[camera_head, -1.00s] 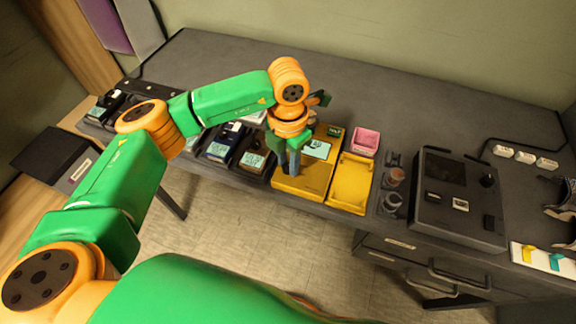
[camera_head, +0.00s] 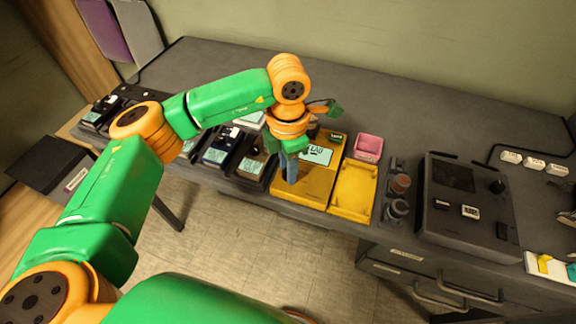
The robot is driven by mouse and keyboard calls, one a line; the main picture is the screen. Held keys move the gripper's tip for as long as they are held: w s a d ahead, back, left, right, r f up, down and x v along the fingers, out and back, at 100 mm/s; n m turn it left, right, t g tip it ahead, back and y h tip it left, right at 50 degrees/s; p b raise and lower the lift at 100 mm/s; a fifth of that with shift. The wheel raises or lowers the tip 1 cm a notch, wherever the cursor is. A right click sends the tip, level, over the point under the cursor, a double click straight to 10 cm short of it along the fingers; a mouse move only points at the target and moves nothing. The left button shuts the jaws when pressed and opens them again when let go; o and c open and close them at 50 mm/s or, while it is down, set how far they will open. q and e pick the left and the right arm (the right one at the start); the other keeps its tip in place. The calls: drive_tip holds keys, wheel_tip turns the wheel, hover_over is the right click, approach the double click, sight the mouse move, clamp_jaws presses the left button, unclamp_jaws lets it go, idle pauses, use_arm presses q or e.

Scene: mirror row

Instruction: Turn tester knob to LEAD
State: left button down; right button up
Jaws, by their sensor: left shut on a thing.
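A yellow tester (camera_head: 306,188) with a light screen (camera_head: 316,156) sits on the dark bench, with dark letters on the screen too small to read surely. My left gripper (camera_head: 290,174) points down over the left part of this tester. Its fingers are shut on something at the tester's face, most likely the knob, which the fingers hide. I cannot see where the knob points. My right gripper is not in view.
A yellow tray (camera_head: 353,192) stands right of the tester, with a pink bin (camera_head: 368,146) behind it. Several dark meters stand left, including one (camera_head: 252,166) close beside the tester. A black device (camera_head: 465,205) stands at right. The back of the bench (camera_head: 400,110) is clear.

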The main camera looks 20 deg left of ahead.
use_arm(q)
drive_tip(key=c, duration=0.6)
unclamp_jaws()
drive_tip(key=shift+r, duration=0.1)
wheel_tip(320, 180, up, 7)
drive_tip(key=shift+b, duration=0.4)
